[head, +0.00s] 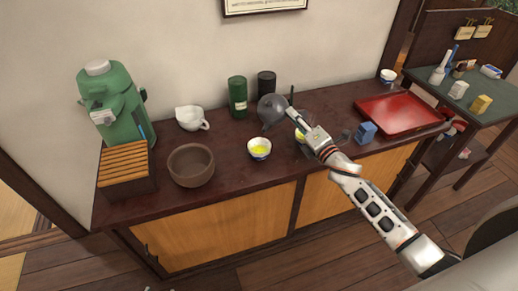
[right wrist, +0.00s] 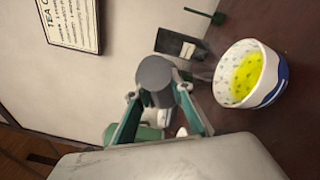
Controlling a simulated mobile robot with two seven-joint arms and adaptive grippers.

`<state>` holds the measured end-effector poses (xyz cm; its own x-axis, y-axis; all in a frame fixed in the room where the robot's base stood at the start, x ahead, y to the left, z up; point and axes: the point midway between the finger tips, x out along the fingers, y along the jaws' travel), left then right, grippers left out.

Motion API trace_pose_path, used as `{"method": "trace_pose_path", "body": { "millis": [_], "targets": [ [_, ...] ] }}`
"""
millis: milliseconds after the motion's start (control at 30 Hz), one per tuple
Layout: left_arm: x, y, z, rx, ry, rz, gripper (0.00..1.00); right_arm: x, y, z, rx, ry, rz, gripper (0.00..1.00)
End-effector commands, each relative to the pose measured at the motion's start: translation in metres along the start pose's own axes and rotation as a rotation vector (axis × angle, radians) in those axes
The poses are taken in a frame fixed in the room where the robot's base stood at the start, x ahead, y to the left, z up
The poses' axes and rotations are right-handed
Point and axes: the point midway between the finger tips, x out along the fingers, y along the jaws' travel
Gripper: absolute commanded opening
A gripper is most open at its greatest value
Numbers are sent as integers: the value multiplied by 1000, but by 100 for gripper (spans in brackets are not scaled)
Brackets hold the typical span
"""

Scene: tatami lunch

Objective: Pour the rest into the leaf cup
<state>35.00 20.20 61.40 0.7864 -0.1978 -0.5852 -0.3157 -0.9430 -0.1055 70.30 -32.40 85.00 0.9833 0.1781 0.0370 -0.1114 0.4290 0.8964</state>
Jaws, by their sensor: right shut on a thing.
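My right gripper (head: 298,123) is shut on the handle of a dark grey round teapot (head: 272,108), held above the counter. In the right wrist view the fingers (right wrist: 160,105) close around a grey cylinder (right wrist: 156,75), the handle seen end-on. A white cup with a blue band (head: 260,150) holds yellow-green tea, just below and left of the teapot. A second cup with yellow tea (head: 299,135) is partly hidden behind my gripper. The right wrist view shows a small-patterned cup with tea (right wrist: 272,92); which of the two it is, I cannot tell. My left gripper is out of view.
On the counter (head: 235,185) stand a brown bowl (head: 190,166), white pitcher (head: 190,118), green canister (head: 237,96), dark canister (head: 266,83), green dispenser (head: 122,110) and slatted box (head: 124,170). A blue block (head: 367,132) and red tray (head: 400,113) are right.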

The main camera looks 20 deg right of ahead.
Motion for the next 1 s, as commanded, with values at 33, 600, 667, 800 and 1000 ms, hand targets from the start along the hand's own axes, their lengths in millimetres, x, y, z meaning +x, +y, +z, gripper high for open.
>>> {"method": "trace_pose_path", "body": {
  "millis": [33, 600, 667, 800, 1000],
  "targets": [
    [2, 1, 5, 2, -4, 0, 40, 0, 1, -1, -7, -4, 10, 0],
    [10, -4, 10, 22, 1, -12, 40, -4, 7, -3, -62, -24, 55, 0],
    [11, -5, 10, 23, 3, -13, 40, -4, 8, -3, -67, -25, 59, 0],
    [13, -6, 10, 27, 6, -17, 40, -5, 9, -3, -81, -30, 68, 0],
    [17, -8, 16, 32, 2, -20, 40, -6, 9, -3, -97, -36, 80, 0]
  ]
}}
